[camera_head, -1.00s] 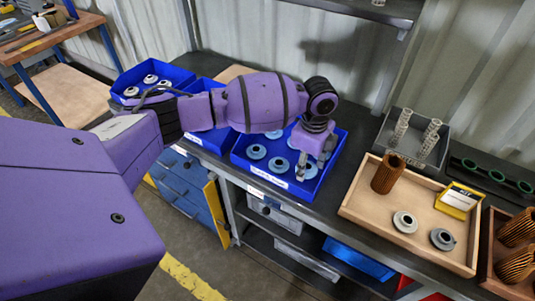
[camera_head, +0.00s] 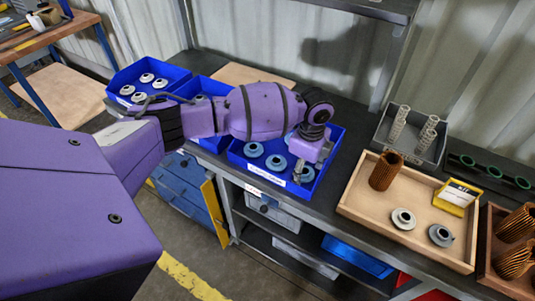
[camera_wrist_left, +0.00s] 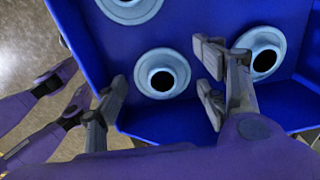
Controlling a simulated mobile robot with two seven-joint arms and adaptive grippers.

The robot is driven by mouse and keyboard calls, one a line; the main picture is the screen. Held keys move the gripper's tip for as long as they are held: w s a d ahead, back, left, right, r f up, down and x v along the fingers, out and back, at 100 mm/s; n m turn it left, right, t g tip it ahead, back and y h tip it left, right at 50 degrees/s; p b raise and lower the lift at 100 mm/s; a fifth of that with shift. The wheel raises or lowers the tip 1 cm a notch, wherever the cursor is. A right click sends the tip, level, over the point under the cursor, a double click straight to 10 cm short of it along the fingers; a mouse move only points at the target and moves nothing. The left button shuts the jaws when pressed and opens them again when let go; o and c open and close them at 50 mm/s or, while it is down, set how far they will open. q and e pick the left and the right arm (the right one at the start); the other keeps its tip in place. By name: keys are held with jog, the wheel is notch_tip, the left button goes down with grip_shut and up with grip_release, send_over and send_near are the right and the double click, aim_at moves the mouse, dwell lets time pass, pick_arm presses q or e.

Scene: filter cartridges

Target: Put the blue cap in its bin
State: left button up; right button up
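Blue-grey flanged caps lie in the blue bin (camera_head: 237,158) under my left gripper (camera_head: 299,171). One cap (camera_head: 254,149) is at the bin's left and another (camera_head: 276,162) is near its front. In the left wrist view, my left gripper (camera_wrist_left: 163,88) is open, with its fingers well apart. A blue cap (camera_wrist_left: 142,76) lies on the bin floor between the fingers in the picture, with gaps on both sides. Another cap (camera_wrist_left: 275,40) is partly behind the right finger. A further blue-grey cap (camera_head: 441,236) lies in the wooden tray (camera_head: 366,215). My right gripper is not seen.
The wooden tray also holds a pale cap (camera_head: 403,219), a brown pleated cartridge (camera_head: 385,172) and a yellow-edged card (camera_head: 458,196). Another blue bin (camera_head: 122,80) holds pale caps. A shelf post rises behind the bench.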

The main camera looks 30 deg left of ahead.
aim_at(304, 171)
pick_arm(q)
jog(key=shift+r, duration=0.15)
notch_tip(304, 171, up, 12)
jog(key=shift+r+p, duration=0.15)
jog(key=shift+p, duration=0.2)
